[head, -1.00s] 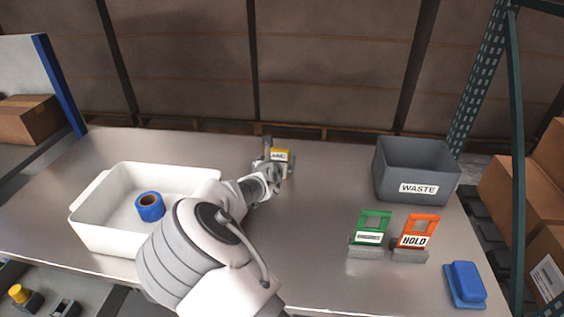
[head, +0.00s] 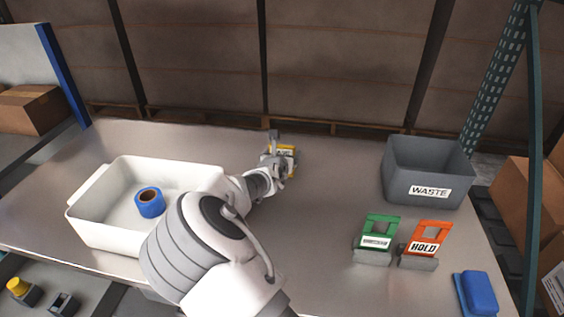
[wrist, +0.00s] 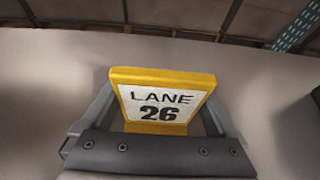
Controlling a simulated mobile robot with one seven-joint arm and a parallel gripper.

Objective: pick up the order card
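A yellow card (wrist: 162,80) with a white label reading "LANE 26" stands between the fingers of my gripper (wrist: 160,108) in the wrist view, its face tilted towards the camera. No thing here is labelled as an order card. The fingers are wide apart, one along each side of the yellow card; I cannot tell whether they touch it. In the head view my gripper (head: 275,160) is at the yellow card (head: 291,150), towards the back middle of the table. My gripper partly covers the card there, and its lower part is hidden.
A white tub (head: 88,205) with a blue tape roll (head: 149,202) is at left. A grey WASTE bin (head: 400,185) stands back right. In front of it are a green card (head: 381,226) and an orange HOLD card (head: 431,233) in grey stands. A blue block (head: 479,292) lies front right.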

